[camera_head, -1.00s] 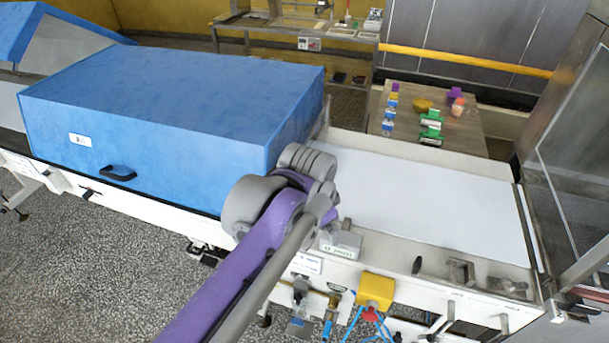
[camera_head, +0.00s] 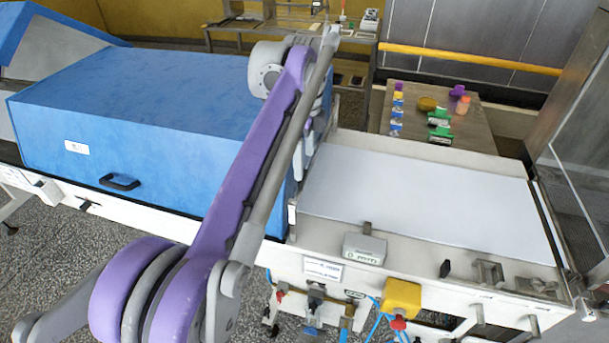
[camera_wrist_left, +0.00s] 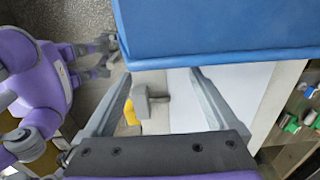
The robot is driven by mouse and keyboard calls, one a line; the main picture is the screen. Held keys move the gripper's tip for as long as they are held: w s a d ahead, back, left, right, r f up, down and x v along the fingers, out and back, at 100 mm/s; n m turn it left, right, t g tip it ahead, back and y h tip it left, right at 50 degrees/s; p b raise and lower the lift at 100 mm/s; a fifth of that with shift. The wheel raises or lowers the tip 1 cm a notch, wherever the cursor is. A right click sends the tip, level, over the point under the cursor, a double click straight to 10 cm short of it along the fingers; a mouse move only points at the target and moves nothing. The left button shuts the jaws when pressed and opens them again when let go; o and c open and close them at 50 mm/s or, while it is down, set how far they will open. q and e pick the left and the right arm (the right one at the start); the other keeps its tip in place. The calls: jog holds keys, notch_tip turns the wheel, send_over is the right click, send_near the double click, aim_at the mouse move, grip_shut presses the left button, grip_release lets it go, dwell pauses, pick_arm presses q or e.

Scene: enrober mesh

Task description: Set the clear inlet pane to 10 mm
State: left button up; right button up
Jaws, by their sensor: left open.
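The blue hood (camera_head: 150,120) covers the left part of the machine, and its lower edge shows in the left wrist view (camera_wrist_left: 220,35). I cannot make out the clear pane at the hood's inlet end; my left arm hides much of that end. A grey block (camera_head: 365,249) with a label ending in "mm" sits on the near rail beside the white belt (camera_head: 430,205). My left gripper (camera_wrist_left: 157,103) is open and empty. In its view the grey block (camera_wrist_left: 140,104) shows between the fingers, apparently below them. My right gripper appears small (camera_wrist_left: 103,48), its jaws unclear.
A yellow box (camera_head: 401,297) and blue hoses are on the machine's front. Metal brackets (camera_head: 488,273) stand on the near rail to the right. A table (camera_head: 465,135) with several small coloured items stands behind the belt. The belt surface is clear.

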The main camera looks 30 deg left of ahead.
pick_arm(q)
notch_tip(320, 180, down, 5)
jog(key=shift+f, duration=0.1)
dwell(0.3)
grip_shut()
dwell(0.4)
jog(key=shift+f, duration=0.1)
